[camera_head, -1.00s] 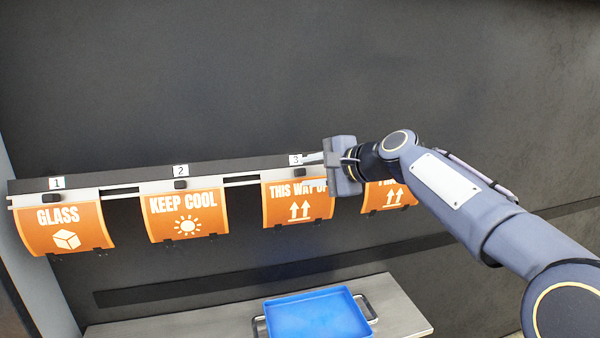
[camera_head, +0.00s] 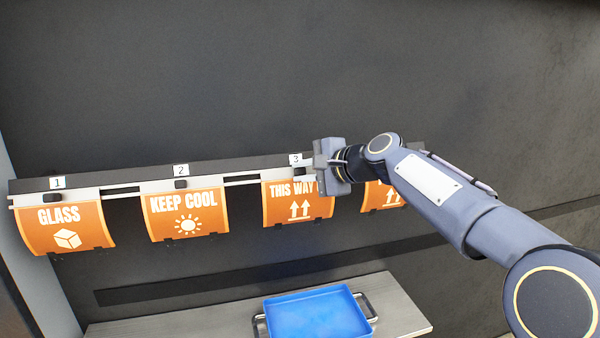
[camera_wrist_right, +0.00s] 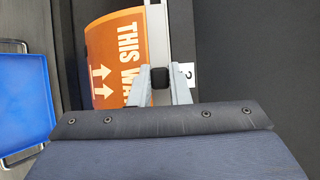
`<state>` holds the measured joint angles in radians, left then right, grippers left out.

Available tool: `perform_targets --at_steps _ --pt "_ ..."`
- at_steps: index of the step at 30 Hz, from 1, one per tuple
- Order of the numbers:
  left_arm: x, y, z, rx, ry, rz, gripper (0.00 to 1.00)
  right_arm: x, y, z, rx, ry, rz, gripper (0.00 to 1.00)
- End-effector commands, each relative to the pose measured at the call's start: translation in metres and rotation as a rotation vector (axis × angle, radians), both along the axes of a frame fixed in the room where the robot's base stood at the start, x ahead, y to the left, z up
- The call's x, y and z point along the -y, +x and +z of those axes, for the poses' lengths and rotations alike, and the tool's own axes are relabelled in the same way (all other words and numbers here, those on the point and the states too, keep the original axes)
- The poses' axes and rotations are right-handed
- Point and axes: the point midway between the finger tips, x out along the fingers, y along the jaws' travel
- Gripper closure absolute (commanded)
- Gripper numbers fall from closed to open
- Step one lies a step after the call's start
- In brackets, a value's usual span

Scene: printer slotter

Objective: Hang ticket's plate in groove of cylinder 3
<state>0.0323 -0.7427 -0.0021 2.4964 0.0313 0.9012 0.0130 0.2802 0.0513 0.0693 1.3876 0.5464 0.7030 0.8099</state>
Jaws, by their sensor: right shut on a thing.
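An orange plate reading "THIS WAY UP" (camera_head: 298,208) hangs at the rail below the label 3 (camera_head: 295,159). My right gripper (camera_head: 311,165) is at that position, partly covering the plate's upper right corner in the head view. In the right wrist view its two fingers (camera_wrist_right: 160,75) stand on either side of a black knob (camera_wrist_right: 159,88) on the rail and are shut on it. The orange plate (camera_wrist_right: 112,55) shows beside them, with its lower lettering cut off by my wrist. How the plate sits in the groove is not clear. My left gripper is not in view.
Plates reading "GLASS" (camera_head: 66,228) and "KEEP COOL" (camera_head: 186,216) hang to the left on the rail (camera_head: 120,190). Another orange plate (camera_head: 383,197) hangs to the right, partly behind my arm. A blue tray (camera_head: 318,315) is on the shelf (camera_head: 200,325) below.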

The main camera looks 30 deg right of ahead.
Motion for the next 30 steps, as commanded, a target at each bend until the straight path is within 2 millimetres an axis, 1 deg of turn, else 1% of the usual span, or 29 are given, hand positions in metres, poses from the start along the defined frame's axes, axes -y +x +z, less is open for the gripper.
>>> perform_targets --at_steps 5,30 --pt "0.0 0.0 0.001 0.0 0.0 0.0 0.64 -0.001 -0.004 0.002 0.0 -0.001 0.0 1.0" --pt "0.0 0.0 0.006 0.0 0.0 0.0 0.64 -0.01 -0.041 0.02 0.001 -0.001 0.0 1.0"
